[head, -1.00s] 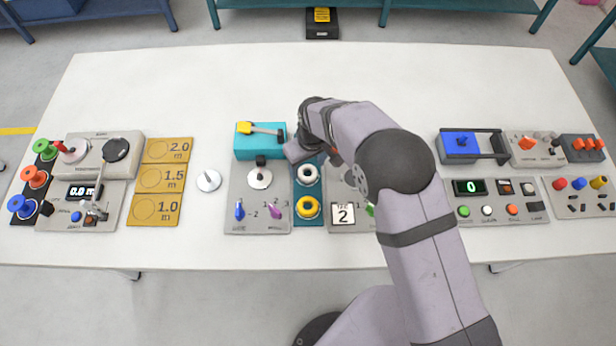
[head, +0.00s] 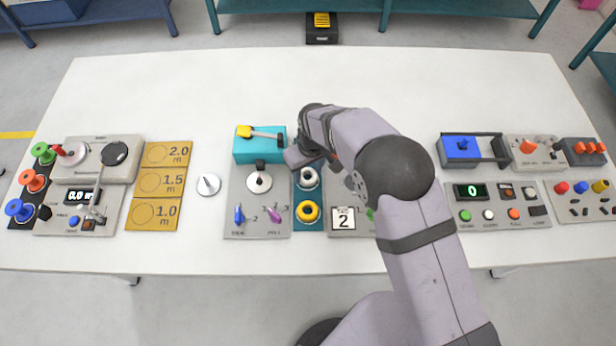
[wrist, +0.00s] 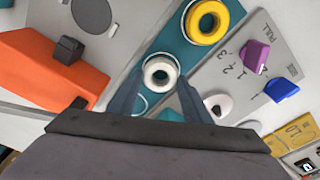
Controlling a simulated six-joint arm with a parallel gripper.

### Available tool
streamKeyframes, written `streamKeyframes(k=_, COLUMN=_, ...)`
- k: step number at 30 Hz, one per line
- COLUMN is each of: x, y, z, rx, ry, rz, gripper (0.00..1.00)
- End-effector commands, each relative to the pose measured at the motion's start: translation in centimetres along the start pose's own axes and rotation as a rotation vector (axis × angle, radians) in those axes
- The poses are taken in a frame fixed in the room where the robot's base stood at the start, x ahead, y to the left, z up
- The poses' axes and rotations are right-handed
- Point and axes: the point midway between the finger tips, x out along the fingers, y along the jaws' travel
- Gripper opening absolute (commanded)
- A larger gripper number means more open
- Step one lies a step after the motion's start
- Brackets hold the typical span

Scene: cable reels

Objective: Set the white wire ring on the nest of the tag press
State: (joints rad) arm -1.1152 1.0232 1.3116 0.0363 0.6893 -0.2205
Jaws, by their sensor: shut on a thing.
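The white wire ring (head: 307,178) is in the teal strip (head: 309,225), just behind the yellow ring. In the wrist view the white ring (wrist: 160,73) sits between the fingertips of my gripper (wrist: 158,86), which is shut on it. I cannot tell whether the ring is lifted off the strip. The panel with the tag display (head: 343,218) is right of the strip, partly hidden by my arm. The wrist view shows an orange block (wrist: 45,70) with a black knob and a grey disc (wrist: 92,14) there. I cannot tell which part is the nest.
The yellow ring (head: 308,211) lies close to the white one. Left of the strip is a grey panel with a purple lever (head: 275,212) and a blue knob (head: 239,213). A teal block (head: 259,150) stands behind it. The table's back (head: 230,85) is clear.

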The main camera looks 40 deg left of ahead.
Motion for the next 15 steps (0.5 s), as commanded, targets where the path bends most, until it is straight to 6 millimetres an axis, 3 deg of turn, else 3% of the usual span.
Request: streamKeyframes(k=15, x=-6.6, y=0.0, z=-0.8, rx=0.000, ry=0.000, rz=0.000, gripper=0.22)
